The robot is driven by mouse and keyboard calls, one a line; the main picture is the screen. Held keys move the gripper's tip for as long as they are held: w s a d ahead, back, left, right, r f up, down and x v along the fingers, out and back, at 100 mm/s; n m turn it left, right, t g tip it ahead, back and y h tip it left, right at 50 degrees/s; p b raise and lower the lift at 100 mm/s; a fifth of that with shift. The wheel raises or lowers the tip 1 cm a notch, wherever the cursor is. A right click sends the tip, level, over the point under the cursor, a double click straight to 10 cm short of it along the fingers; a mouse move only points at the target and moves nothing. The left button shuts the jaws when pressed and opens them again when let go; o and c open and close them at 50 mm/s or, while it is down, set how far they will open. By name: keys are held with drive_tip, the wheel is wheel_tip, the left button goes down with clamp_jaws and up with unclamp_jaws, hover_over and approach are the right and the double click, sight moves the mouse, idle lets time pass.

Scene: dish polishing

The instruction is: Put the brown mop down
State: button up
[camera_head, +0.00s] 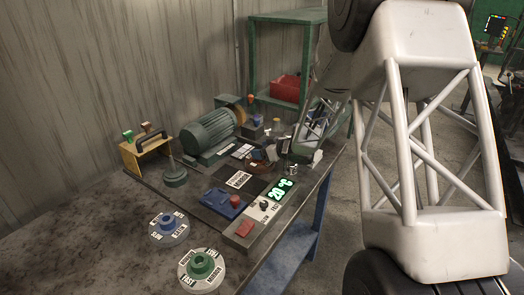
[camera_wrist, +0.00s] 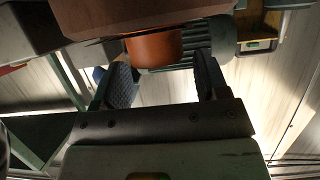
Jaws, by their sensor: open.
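The brown mop (camera_wrist: 155,50) shows in the wrist view as an orange-brown round piece just beyond and partly between my fingertips. My gripper (camera_wrist: 165,72) is open, with one dark ribbed finger on each side of it; I cannot tell whether either finger touches it. In the head view my gripper (camera_head: 280,146) is low over the bench, to the right of the green motor. A small brown piece (camera_head: 258,156) shows just beside it, partly hidden, and seems to be the mop. What lies under the mop is hard to make out.
The green motor (camera_head: 208,137) stands close to my gripper. A wooden holder (camera_head: 143,152) with a black handle is at the left. The lit temperature display (camera_head: 281,190), a blue block (camera_head: 222,203) and round labelled blue (camera_head: 168,228) and green (camera_head: 202,267) pieces are in front.

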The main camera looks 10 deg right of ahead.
drive_tip(key=shift+s+f, duration=0.1)
drive_tip(key=shift+f, duration=0.1)
drive_tip(key=shift+s+d+r, duration=0.1)
drive_tip(key=shift+r, duration=0.45)
drive_tip(key=v, duration=1.1)
drive_tip(key=shift+d+r, duration=0.2)
drive_tip(key=shift+r, duration=0.15)
drive_tip(key=shift+s, duration=0.15)
